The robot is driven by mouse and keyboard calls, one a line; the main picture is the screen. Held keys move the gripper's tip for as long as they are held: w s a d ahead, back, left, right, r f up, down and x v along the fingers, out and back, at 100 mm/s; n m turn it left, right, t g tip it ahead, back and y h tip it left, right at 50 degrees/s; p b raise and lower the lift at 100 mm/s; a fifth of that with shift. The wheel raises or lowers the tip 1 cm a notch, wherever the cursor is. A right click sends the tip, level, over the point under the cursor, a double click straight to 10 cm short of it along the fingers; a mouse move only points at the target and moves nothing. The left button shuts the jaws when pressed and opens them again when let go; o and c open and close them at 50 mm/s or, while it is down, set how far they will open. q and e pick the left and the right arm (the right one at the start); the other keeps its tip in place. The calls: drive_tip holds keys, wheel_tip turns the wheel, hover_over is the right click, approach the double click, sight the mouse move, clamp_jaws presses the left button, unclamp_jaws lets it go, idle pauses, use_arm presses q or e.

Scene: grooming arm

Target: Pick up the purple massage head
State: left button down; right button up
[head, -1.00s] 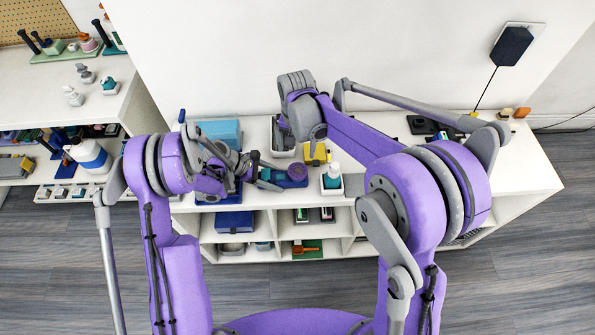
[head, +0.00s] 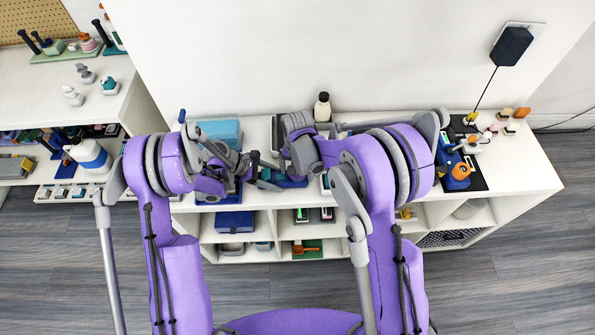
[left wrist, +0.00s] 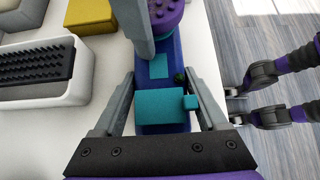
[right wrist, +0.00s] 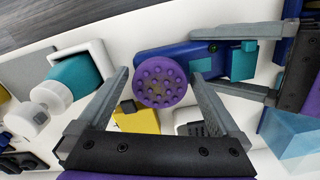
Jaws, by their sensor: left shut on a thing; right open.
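The purple massage head (right wrist: 161,84) is round with a studded face and sits at the end of a blue massager body (right wrist: 165,58) with teal parts. In the right wrist view it lies between the open fingers of my right gripper (right wrist: 160,95), with no clear contact. It also shows at the top of the left wrist view (left wrist: 165,14), beside a grey right finger. My left gripper (left wrist: 160,100) is shut on the blue massager body, around its teal block (left wrist: 160,105). In the head view my right arm hides the massage head.
A black brush in a white tray (left wrist: 75,98) and a yellow block (left wrist: 90,15) lie beside the massager. A white holder with a teal and white bottle (right wrist: 75,80) stands close to my right gripper's left finger. A light blue box (head: 220,131) stands behind my left gripper.

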drive_tip(key=c, duration=1.3)
drive_tip(key=shift+o, duration=0.2)
wheel_tip(320, 180, up, 10)
use_arm(q)
unclamp_jaws()
use_arm(e)
drive_tip(key=shift+s+f, duration=0.15)
drive_tip(key=shift+f, duration=0.1)
use_arm(q)
drive_tip(key=a+r, duration=0.4)
drive_tip(key=r, duration=0.4)
drive_tip(key=a+r, duration=0.5)
drive_tip(key=r, duration=0.3)
